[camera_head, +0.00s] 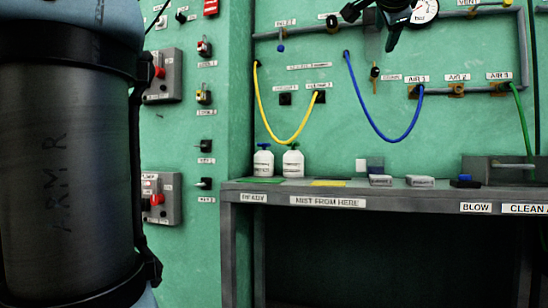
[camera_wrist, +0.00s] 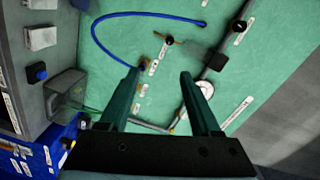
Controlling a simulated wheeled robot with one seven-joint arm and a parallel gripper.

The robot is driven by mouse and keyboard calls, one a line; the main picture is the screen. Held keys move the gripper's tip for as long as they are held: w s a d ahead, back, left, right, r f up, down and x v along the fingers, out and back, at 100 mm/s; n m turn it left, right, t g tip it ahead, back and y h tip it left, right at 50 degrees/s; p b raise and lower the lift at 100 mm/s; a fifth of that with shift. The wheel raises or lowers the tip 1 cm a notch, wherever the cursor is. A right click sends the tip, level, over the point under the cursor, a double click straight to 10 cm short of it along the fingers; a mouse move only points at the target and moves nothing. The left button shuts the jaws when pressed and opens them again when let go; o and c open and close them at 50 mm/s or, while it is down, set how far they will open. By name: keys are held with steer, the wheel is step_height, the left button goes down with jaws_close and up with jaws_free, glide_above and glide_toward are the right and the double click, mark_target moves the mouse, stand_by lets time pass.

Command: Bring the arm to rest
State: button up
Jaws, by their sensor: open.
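My gripper (camera_wrist: 161,78) is open in the wrist view, with its two dark green fingers apart and nothing between them. Part of it seems to show at the top edge of the head view, close to a round gauge (camera_head: 425,11); the rest is out of frame. The gauge also shows in the wrist view (camera_wrist: 206,87), beside the right finger. A dark section of my arm, marked ARM R, fills the left of the head view and hides the wall behind it.
A grey bench (camera_head: 340,188) runs along the green wall, with two white bottles (camera_head: 293,162) at its left end. A blue hose (camera_head: 381,133), a yellow hose (camera_head: 287,142) and a green hose (camera_head: 522,118) hang from the panel. Button boxes (camera_head: 161,198) are left. A blue bin (camera_wrist: 42,150) is lower left.

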steer(key=w+a+f+n+g+y, duration=0.1)
steer(key=w+a+f+n+g, duration=0.2)
steer(key=f, duration=0.8)
steer(key=w+a+f+g+y, duration=0.2)
steer(key=w+a+f, duration=0.15)
steer(key=f, duration=0.75)
steer(key=w+a+f+n+g+y, duration=0.1)
steer(key=w+a+f+n+g, duration=0.3)
steer(key=f, duration=0.7)
steer(key=s+a+f+n+g, duration=0.25)
steer(key=s+a+f, duration=0.25)
steer(key=a+f, duration=0.3)
steer(key=s+a+f+n+g, duration=0.2)
steer(key=s+a+f+n, duration=0.3)
steer(key=f, duration=0.6)
steer(key=s+a+f+n+g, duration=0.2)
steer(key=s+a+f, duration=0.45)
steer(key=f, duration=0.25)
step_height(320, 180, up, 37)
steer(key=p, duration=3.8)
steer(key=shift+s+a+r+y, duration=0.2)
steer(key=shift+a+y, duration=0.1)
steer(key=shift+y, duration=0.1)
